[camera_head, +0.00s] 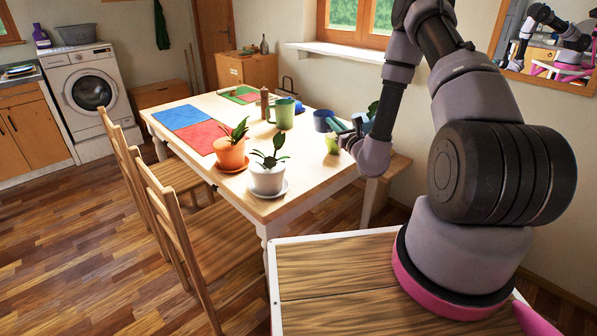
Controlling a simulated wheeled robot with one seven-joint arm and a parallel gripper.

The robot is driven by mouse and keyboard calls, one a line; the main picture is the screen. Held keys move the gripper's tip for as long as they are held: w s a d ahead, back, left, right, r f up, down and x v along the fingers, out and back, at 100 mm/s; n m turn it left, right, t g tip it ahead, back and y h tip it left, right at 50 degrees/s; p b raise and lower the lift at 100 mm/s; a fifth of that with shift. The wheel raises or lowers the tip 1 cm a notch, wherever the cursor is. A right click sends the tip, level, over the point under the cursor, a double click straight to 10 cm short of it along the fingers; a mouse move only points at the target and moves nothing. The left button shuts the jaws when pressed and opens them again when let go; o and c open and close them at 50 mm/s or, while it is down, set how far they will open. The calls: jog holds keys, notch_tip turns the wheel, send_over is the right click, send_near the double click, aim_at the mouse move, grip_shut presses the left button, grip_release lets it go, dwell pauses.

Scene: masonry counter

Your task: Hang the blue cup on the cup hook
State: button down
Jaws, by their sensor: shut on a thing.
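The blue cup (322,120) is dark blue and shows at the far right part of the table, just left of my gripper (337,126). My gripper reaches in from the right, its fingers at the cup's right side, and is shut on the cup. The fingers are small in view and partly hide the cup's right side. I cannot tell whether the cup touches the tabletop. I cannot make out the cup hook in this view.
The table (225,107) also holds a green mug (285,114), a brown pepper mill (264,104), a plant in an orange pot (230,153), a plant in a white pot (267,179) and coloured mats (181,117). Chairs (190,235) stand along its left side.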

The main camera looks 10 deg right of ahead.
jog(key=shift+w+a+f+n+g+y, duration=0.5)
jog(key=shift+w+a+f+n+y, duration=0.4)
jog(key=shift+f, duration=1.85)
jog(key=shift+w+a+f+n+g+y, duration=0.5)
jog(key=shift+f+y, duration=0.6)
jog(key=shift+f, duration=1.65)
jog(key=shift+w+a+f+n+g+y, duration=0.6)
jog(key=shift+a+f+y, duration=0.4)
jog(key=shift+f, duration=1.75)
jog(key=shift+w, duration=0.1)
jog(key=shift+f, duration=0.2)
jog(key=c, duration=0.9)
grip_release()
jog(key=shift+c, duration=0.2)
jog(key=shift+r, duration=0.1)
